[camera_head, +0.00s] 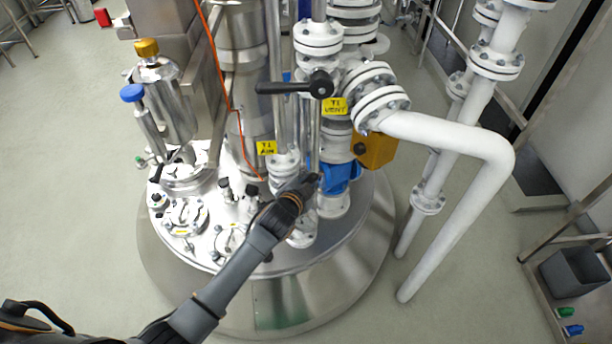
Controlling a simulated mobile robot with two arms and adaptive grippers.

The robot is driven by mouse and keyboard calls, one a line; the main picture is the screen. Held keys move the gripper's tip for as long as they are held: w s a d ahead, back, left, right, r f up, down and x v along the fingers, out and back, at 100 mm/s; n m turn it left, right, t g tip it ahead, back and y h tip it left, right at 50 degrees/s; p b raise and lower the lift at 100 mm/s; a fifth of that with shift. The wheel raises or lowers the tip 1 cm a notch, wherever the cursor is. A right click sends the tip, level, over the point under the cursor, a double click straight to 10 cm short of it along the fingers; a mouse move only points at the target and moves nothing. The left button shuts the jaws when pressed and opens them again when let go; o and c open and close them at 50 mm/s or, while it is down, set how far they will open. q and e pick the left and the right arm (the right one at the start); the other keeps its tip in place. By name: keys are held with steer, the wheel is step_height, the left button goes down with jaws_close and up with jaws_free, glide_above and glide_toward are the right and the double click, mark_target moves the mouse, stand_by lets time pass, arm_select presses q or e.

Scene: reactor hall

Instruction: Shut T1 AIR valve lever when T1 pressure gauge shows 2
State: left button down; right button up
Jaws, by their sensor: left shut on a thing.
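The yellow T1 AIR label (266,148) is on the piping above the round steel vessel lid. My left gripper (306,186) reaches in from the lower left, just below and right of that label. It is shut on the dark T1 AIR valve lever, which the fingers mostly hide, so its exact angle is hard to tell. White flanges (284,161) stand right behind the gripper. I cannot make out a T1 pressure gauge face or its reading in this view. My right gripper is not in view.
A black lever (292,86) sticks out left above the yellow T1 VENT label (335,106). A blue valve body (337,177) is right of the gripper. A thick white pipe (450,133) bends down at the right. A grey bin (575,272) stands lower right.

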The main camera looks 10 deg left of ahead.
arm_select(q)
steer(key=d+f+m+g+y+b, duration=0.1)
steer(key=d+f+m+g+y, duration=0.1)
steer(key=f, duration=0.5)
steer(key=shift+d+f+m+y, duration=0.25)
steer(key=shift+d+m+y, duration=0.3)
steer(key=shift+m+y, duration=0.85)
steer(key=shift+f, duration=0.1)
steer(key=c, duration=1.2)
jaws_free()
steer(key=shift+s, duration=0.1)
steer(key=shift+r, duration=0.45)
